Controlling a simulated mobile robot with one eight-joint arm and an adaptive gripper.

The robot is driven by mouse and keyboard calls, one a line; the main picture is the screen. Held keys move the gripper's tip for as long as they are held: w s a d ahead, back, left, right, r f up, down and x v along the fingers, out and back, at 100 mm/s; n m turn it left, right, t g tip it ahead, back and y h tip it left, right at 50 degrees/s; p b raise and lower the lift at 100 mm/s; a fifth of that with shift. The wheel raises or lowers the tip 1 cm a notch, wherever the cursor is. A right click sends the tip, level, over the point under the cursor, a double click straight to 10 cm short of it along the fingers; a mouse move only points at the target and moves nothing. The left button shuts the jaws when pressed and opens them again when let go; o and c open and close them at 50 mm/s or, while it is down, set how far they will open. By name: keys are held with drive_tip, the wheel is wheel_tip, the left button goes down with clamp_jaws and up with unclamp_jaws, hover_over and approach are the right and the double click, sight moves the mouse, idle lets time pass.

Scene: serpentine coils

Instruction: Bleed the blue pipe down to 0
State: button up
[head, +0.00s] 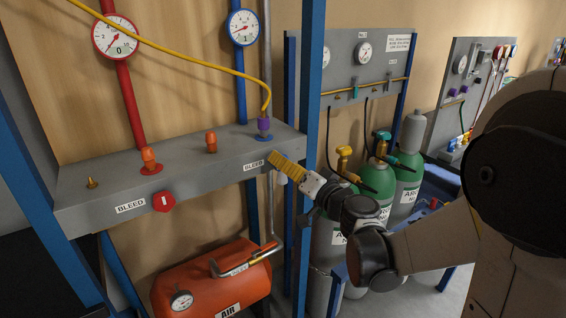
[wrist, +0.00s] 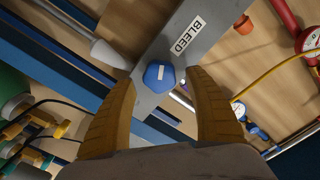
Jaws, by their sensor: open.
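The blue pipe (head: 241,92) rises from the grey manifold box to a blue-rimmed gauge (head: 243,27). A "1" shows low on its face; I cannot read the needle surely. In the wrist view, a blue hexagonal bleed knob (wrist: 159,76) with a white mark sits on the box beside a BLEED label (wrist: 182,33). My gripper (wrist: 163,80) is open, its yellow fingers on either side of the knob; I cannot tell whether they touch it. In the head view, my gripper (head: 274,158) is at the box's right front, beside the right BLEED label (head: 253,166), and the blue knob is hidden.
A red pipe (head: 130,95) with gauge and a red bleed knob (head: 163,202) are on the left. A yellow hose (head: 185,62) runs to a purple fitting (head: 263,124). A blue post (head: 309,110) stands close by my gripper. An orange air tank (head: 212,285) lies below.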

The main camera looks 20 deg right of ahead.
drive_tip(key=v, duration=1)
drive_tip(key=shift+s, duration=0.35)
drive_tip(key=shift+r, duration=0.1)
drive_tip(key=s+a+f+n+g, duration=0.3)
drive_tip(key=s+a+f+g, duration=0.35)
drive_tip(key=a, duration=0.25)
drive_tip(key=s+d+f+g+h, duration=0.1)
drive_tip(key=s+d+g+h, duration=0.1)
drive_tip(key=s, duration=0.3)
drive_tip(key=s+d+f+n+g+h, duration=0.1)
drive_tip(key=s+d+h, duration=0.2)
drive_tip(key=s, duration=0.3)
drive_tip(key=shift+f+n+g+h, duration=0.3)
drive_tip(key=shift+g, duration=0.05)
drive_tip(key=shift+a, duration=0.1)
idle(3.5)
